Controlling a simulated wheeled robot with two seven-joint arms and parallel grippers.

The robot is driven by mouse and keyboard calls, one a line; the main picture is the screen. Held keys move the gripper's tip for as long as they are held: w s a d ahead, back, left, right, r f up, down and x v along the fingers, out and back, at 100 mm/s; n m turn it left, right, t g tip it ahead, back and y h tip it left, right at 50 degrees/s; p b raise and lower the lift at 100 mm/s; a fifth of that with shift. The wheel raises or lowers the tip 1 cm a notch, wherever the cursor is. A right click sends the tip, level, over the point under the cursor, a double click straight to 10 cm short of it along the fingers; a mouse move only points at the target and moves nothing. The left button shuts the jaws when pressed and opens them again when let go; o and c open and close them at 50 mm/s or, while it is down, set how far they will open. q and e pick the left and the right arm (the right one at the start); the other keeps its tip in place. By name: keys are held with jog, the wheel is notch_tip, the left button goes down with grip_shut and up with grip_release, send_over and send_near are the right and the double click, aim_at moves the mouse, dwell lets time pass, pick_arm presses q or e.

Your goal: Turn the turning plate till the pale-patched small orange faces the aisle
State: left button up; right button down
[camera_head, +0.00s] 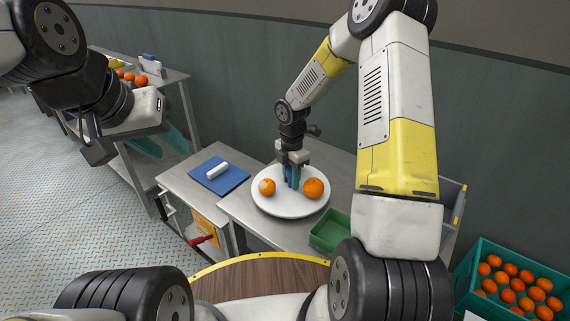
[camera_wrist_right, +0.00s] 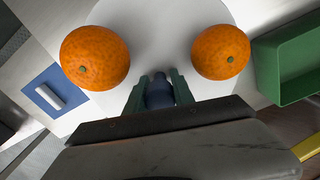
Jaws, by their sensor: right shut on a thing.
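The white round turning plate (camera_head: 290,207) stands on the metal table in the head view and also shows in the right wrist view (camera_wrist_right: 160,25). The pale-patched small orange (camera_head: 267,187) sits on its left side, its pale patch showing toward the head camera. A larger plain orange (camera_head: 313,188) sits on its right side. In the wrist view the left orange (camera_wrist_right: 95,57) shows no patch. My right gripper (camera_head: 291,178) is shut on a dark blue knob (camera_wrist_right: 159,92) at mid-plate, between the oranges. My left gripper (camera_head: 160,141) is open and empty, far left of the plate.
A blue board (camera_head: 232,182) with a white roll (camera_head: 217,169) lies left of the plate. A green tray (camera_head: 329,232) stands close at its right front. A teal crate of oranges (camera_head: 515,285) is at the far right. A rear-left shelf (camera_head: 168,76) holds fruit.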

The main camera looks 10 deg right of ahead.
jog(key=shift+w+r+n, duration=0.1)
jog(key=shift+n, duration=2.6)
jog(key=c, duration=1.1)
grip_release()
notch_tip(320, 180, up, 8)
jog(key=shift+f, duration=0.1)
